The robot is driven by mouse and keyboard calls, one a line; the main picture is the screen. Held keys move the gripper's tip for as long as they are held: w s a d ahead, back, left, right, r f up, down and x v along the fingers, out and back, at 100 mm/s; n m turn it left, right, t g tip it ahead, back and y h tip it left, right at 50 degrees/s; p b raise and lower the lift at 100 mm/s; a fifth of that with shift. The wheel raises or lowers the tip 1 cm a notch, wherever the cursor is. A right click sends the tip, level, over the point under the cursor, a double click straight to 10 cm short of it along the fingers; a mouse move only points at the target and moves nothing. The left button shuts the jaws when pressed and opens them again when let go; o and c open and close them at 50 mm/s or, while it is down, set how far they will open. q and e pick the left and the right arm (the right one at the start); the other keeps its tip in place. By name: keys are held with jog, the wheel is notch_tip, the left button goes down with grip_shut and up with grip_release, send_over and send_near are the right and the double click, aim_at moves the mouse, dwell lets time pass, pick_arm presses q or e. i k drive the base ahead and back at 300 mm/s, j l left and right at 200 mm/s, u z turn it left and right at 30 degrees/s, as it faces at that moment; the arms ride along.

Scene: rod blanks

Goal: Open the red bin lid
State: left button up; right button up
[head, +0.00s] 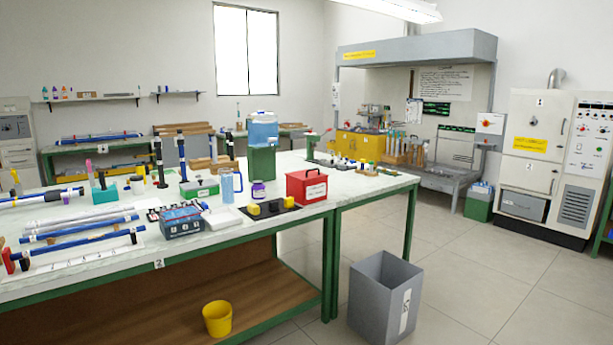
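The red bin (303,190) stands on the near right part of the pale workbench top (345,193), close to its front edge. It is a small box with a red top and a dark handle. The top looks closed, and the inside is hidden. Neither of my grippers shows in the head view.
A black tray with yellow blocks (254,209) and a purple-labelled jar (258,190) lie left of the bin. A grey waste bin (384,300) stands on the floor; floor to the right is clear.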

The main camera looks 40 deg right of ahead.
aim_at(308, 174)
jog(key=z, duration=0.5)
jog(key=i+l+z, duration=0.1)
jog(key=i+z, duration=0.15)
jog(key=z, duration=0.15)
jog(key=i+z, duration=0.2)
jog(key=z, duration=0.2)
jog(key=i+z, duration=0.25)
jog(key=z, duration=0.15)
jog(key=i+j+z, duration=0.5)
jog(key=i+j, duration=0.2)
jog(key=i, duration=0.15)
